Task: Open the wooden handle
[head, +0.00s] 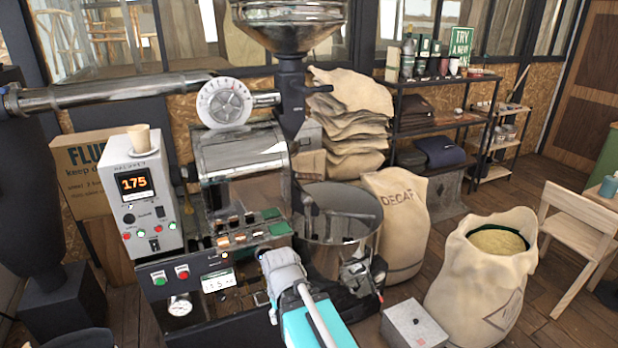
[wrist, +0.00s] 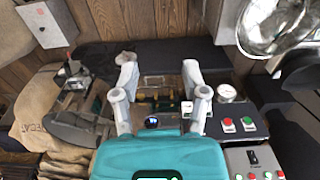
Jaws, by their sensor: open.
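I cannot clearly make out a wooden handle in either view; my gripper and arm may cover part of the machine's front. The coffee roaster (head: 240,155) stands left of centre in the head view, with a steel drum housing and a dark lower base. My gripper (head: 280,262) is in front of the roaster, left of its round cooling pan (head: 338,222). In the wrist view my gripper (wrist: 158,68) is open, its two grey fingers apart with nothing held between them. Dark panel and small brass-coloured parts show beyond and between the fingers.
A control box (head: 142,200) reading 175 carries a tan cup (head: 140,138). A DECAF sack (head: 395,225) and an open bean sack (head: 482,265) stand right. A grey box (head: 413,326) lies on the floor. A wooden chair (head: 575,235) stands far right, with some free floor nearby.

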